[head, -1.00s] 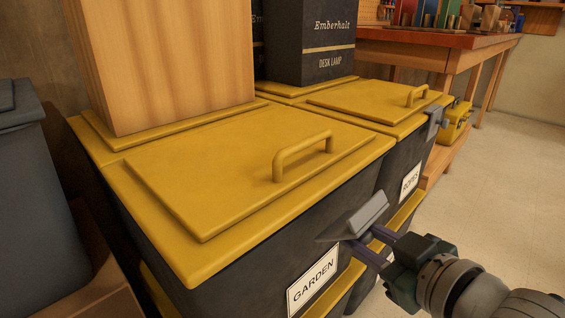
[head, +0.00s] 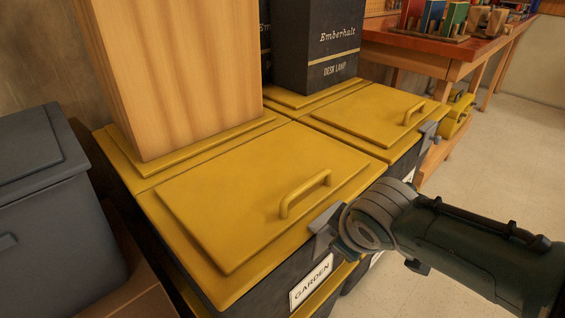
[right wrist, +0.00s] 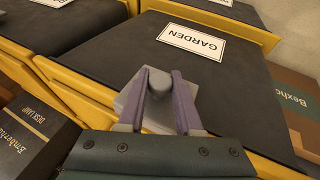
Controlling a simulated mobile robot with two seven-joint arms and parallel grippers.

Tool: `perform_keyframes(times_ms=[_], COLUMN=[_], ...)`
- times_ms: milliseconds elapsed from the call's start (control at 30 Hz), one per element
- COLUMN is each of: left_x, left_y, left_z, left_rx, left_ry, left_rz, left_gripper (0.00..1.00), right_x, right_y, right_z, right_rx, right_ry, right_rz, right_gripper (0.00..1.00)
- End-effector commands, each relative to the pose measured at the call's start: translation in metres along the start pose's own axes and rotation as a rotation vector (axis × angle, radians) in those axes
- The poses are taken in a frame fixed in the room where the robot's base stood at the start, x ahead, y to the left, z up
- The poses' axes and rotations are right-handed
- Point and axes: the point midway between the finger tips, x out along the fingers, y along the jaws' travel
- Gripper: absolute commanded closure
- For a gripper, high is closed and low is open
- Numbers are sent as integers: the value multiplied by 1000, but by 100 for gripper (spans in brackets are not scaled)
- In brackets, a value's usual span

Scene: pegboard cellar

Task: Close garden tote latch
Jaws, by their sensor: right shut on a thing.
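The garden tote has a yellow lid (head: 235,205) with a raised handle, and a dark body bearing a GARDEN label (head: 311,283). Its grey latch (head: 322,224) is at the lid's front rim, its upper part level with the rim. Whether it is fully seated cannot be told. In the right wrist view my right gripper (right wrist: 160,74) has its purple fingers shut on the grey latch (right wrist: 129,103). In the head view my wrist hides the fingers and part of the latch. My left gripper is not in view.
A wooden box (head: 175,75) stands on the garden lid's back. A second yellow-lidded tote (head: 370,115) adjoins behind right, carrying a dark desk lamp box (head: 318,45). A grey bin (head: 45,190) stands left. A workbench (head: 430,50) is behind. The floor at right is clear.

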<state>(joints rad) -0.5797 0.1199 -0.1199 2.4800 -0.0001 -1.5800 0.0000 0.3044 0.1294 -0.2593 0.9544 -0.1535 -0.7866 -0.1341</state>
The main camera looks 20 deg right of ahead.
Motion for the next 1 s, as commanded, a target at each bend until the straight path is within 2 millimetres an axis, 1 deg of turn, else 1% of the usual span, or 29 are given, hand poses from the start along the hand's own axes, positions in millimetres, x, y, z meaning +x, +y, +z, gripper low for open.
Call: perform_keyframes(times_ms=[300, 733, 767, 1000], left_x=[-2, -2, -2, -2], left_y=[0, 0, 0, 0], left_z=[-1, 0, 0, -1], left_rx=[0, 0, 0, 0], left_ry=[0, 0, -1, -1], left_rz=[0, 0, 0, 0], left_gripper=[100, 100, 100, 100], right_x=[1, 1, 1, 1], right_y=[0, 0, 0, 0], right_z=[-2, -1, -1, -2], right_rx=[-27, -30, -30, -29], right_ry=[-75, -83, -83, -80], right_rz=[-12, -13, -13, -13], right_gripper=[100, 100, 63, 36])
